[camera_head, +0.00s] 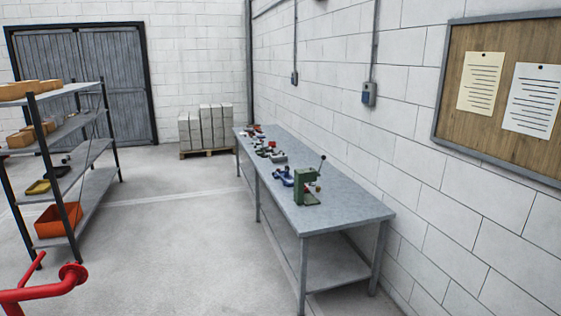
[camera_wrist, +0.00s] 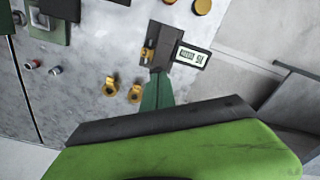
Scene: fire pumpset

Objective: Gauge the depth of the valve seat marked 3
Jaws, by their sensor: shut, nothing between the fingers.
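In the wrist view, a dark measuring tool with a white digital display (camera_wrist: 192,56) lies on a grey, scuffed surface (camera_wrist: 95,60); its digits are too small to read surely. Orange parts show at its left side. A green tapered form, which looks like the closed fingers of my gripper (camera_wrist: 157,80), reaches up to the tool's lower edge; I cannot tell whether they touch. My gripper is shut with nothing held. Two brass-coloured fittings (camera_wrist: 122,91) stand left of the fingers. No valve seat marked 3 can be made out, and the head view does not show my gripper.
In the head view, a long grey workbench (camera_head: 345,207) along the wall carries a green press (camera_head: 307,188), a blue device (camera_head: 282,176) and several small parts. A shelf rack (camera_head: 75,150) with an orange bin (camera_head: 57,219) stands left. A red pipe (camera_head: 45,288) is near. Floor between is clear.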

